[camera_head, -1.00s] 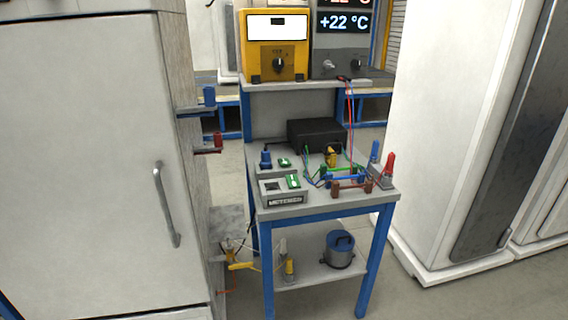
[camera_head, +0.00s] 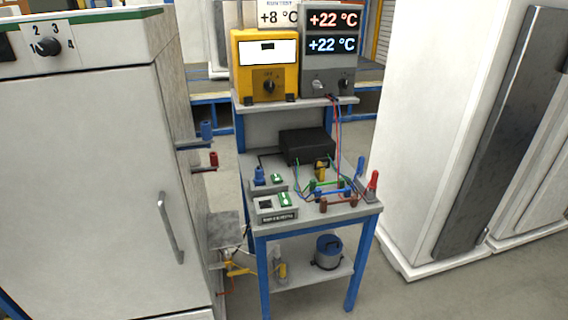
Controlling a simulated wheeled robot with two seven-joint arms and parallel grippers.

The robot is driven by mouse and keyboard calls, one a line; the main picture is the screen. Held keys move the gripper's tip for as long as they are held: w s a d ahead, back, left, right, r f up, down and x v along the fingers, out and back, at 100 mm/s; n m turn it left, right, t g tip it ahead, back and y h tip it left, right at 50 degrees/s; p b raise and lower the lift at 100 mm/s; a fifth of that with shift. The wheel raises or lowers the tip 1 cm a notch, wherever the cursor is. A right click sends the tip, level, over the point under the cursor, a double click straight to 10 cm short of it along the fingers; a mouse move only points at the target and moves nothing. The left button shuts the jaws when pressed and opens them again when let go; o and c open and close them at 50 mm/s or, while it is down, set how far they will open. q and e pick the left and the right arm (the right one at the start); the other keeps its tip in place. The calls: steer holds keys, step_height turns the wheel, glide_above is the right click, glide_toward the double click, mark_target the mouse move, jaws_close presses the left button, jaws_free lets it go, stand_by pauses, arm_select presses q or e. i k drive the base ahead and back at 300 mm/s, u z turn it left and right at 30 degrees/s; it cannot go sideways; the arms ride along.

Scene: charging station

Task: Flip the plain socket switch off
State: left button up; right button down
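On the blue-legged table (camera_head: 336,217), two grey socket boxes sit at the left side. The front box (camera_head: 268,216) has a label on its front face, too small to read, a dark square socket opening and a green rocker switch (camera_head: 285,199). The rear box (camera_head: 253,187) has a blue plug (camera_head: 259,175) standing in it and a green switch (camera_head: 277,179). I cannot tell from the view which of the two is the plain socket, nor which way either switch is tipped. Neither of my grippers is in view.
A white cabinet (camera_head: 90,190) with a handle stands close at left, with red and blue parts on its side brackets. Coloured leads and terminals (camera_head: 335,190) and a black box (camera_head: 306,146) fill the table's right and back. A tall white unit (camera_head: 425,120) stands at right.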

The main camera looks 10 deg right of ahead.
mark_target(276, 179)
steer(key=z, duration=0.5)
steer(key=k, duration=0.6)
steer(key=z, duration=0.85)
steer(key=i, duration=1.4)
steer(key=u, duration=1.15)
steer(key=i, duration=0.8)
steer(key=u, duration=0.75)
